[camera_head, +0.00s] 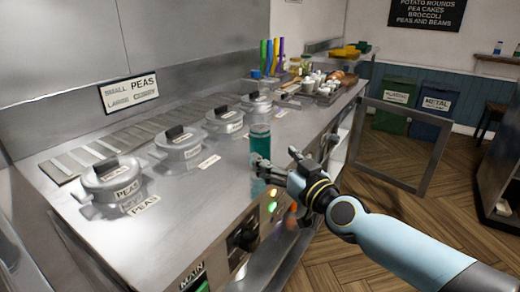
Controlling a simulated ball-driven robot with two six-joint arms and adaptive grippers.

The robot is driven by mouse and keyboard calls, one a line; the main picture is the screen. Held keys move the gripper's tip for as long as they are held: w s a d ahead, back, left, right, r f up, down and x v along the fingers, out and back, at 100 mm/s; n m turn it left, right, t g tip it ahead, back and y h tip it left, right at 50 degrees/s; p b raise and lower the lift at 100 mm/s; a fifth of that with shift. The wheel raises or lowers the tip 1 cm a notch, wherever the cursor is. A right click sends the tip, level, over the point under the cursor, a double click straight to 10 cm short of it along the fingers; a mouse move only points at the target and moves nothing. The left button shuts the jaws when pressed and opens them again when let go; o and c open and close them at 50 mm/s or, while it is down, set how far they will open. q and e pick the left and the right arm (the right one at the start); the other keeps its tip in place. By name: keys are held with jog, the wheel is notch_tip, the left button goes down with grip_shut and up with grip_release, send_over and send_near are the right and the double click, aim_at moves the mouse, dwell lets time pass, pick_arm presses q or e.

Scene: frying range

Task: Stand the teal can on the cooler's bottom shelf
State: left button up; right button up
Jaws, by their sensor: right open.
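The teal can (260,141) is upright at the front edge of the steel counter in the head view. Its lower part is partly hidden by my right gripper (275,159). The right gripper is open, with one finger across the front of the can and the other to its right. I cannot tell whether the fingers touch the can, or whether its base rests fully on the counter. An open framed door (442,143), perhaps the cooler's, stands out from the counter's far end. The cooler's bottom shelf is not clearly visible. My left gripper is not in view.
Several lidded pots (180,146) line the counter (225,180) behind the can. Coloured bottles or handles and a tray of white items (325,87) stand at the far end. Green (395,103) and blue bins (432,110) stand by the wall. Wooden floor lies open at right.

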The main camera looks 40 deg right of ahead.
aim_at(266, 149)
jog(key=w, duration=0.5)
jog(key=w+b, duration=0.1)
jog(key=w, duration=0.1)
jog(key=shift+w+d+r, duration=0.1)
jog(key=shift+w+d, duration=0.2)
jog(key=shift+s, duration=0.1)
jog(key=shift+r, duration=0.1)
grip_shut()
